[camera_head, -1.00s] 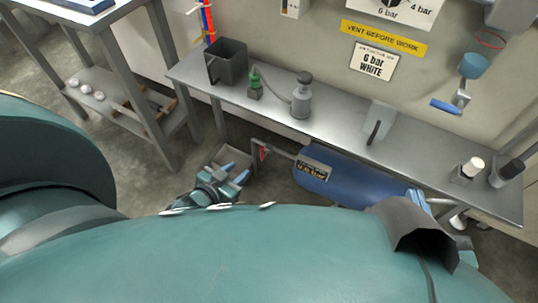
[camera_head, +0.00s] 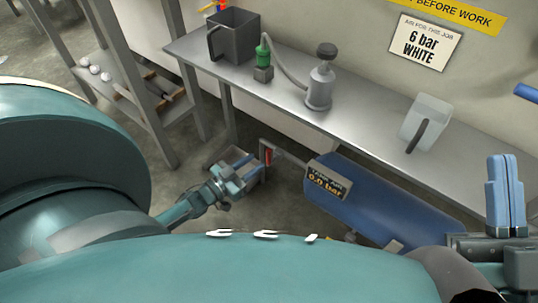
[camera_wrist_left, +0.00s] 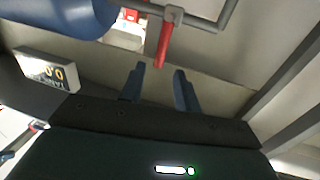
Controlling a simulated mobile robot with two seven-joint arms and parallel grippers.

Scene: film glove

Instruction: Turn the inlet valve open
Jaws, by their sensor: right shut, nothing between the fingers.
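The inlet valve's red lever (camera_head: 266,155) hangs from a grey pipe at the left end of the blue tank (camera_head: 385,200). In the left wrist view the red lever (camera_wrist_left: 165,45) points down toward the space between my left fingers. My left gripper (camera_head: 245,168) is beside the lever; in its wrist view the two blue fingers (camera_wrist_left: 160,80) stand apart with nothing between them, and the lever appears just beyond the tips. My right gripper (camera_head: 505,165) is at the right edge, its blue fingers together, pointing up, empty. The tank's display (camera_head: 327,182) reads 0.0 bar.
A blue handle (camera_head: 527,92) shows at the right edge.

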